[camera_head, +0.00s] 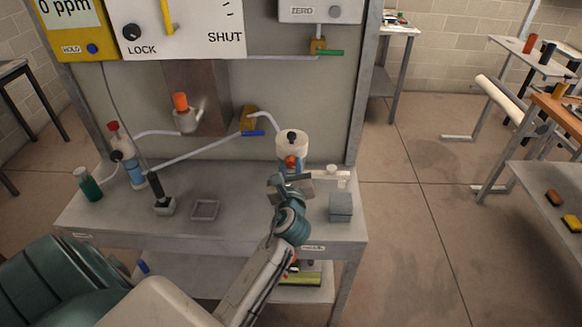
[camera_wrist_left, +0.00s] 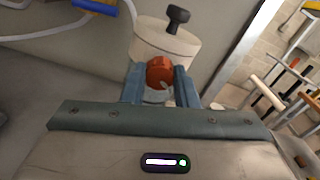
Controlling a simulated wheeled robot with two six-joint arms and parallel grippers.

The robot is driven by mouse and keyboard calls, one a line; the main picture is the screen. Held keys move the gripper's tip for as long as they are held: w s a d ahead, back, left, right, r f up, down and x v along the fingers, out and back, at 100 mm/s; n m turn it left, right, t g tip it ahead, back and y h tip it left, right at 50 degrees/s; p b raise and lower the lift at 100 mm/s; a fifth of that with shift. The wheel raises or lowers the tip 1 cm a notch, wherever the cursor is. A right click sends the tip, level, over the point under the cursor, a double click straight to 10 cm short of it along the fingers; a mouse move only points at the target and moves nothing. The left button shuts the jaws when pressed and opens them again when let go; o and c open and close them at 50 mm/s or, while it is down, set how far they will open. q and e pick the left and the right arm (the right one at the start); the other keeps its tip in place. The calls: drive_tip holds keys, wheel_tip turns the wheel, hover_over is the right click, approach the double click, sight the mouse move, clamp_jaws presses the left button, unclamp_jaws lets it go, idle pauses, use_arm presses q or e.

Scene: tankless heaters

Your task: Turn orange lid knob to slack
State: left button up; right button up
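The orange knob (camera_head: 291,161) sits on the front of a white round vessel whose lid (camera_head: 292,142) has a black T-shaped handle on top. In the left wrist view the orange knob (camera_wrist_left: 160,72) shows large, with a pale mark on its face. My left gripper (camera_head: 292,172) is at the knob, its arm coming up from below. In the wrist view the two blue fingers (camera_wrist_left: 160,84) stand one on each side of the knob, very near it; whether they touch it I cannot tell. The vessel's lower part is hidden behind the gripper. My right gripper is not in view.
The grey bench (camera_head: 110,225) holds a square tray (camera_head: 205,210), a black-handled tool (camera_head: 158,190), a green bottle (camera_head: 88,183) and a grey block (camera_head: 341,207). Hoses with a blue valve handle (camera_head: 253,133) run left of the vessel.

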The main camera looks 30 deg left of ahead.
use_arm(q)
drive_tip(key=shift+n, duration=0.3)
drive_tip(key=shift+c, duration=0.5)
drive_tip(key=n, duration=0.3)
drive_tip(key=shift+n, duration=0.4)
drive_tip(key=n+b, duration=0.1)
drive_tip(key=n, duration=0.4)
drive_tip(key=n+b, duration=0.1)
drive_tip(key=n, duration=0.2)
drive_tip(key=shift+h, duration=0.3)
drive_tip(key=n+b, duration=0.1)
drive_tip(key=n, duration=0.2)
drive_tip(key=n+b, duration=0.1)
drive_tip(key=n, duration=0.1)
drive_tip(key=shift+a+n, duration=0.1)
drive_tip(key=shift+n, duration=0.3)
drive_tip(key=shift+n+b, duration=0.7)
drive_tip(key=shift+n, duration=0.5)
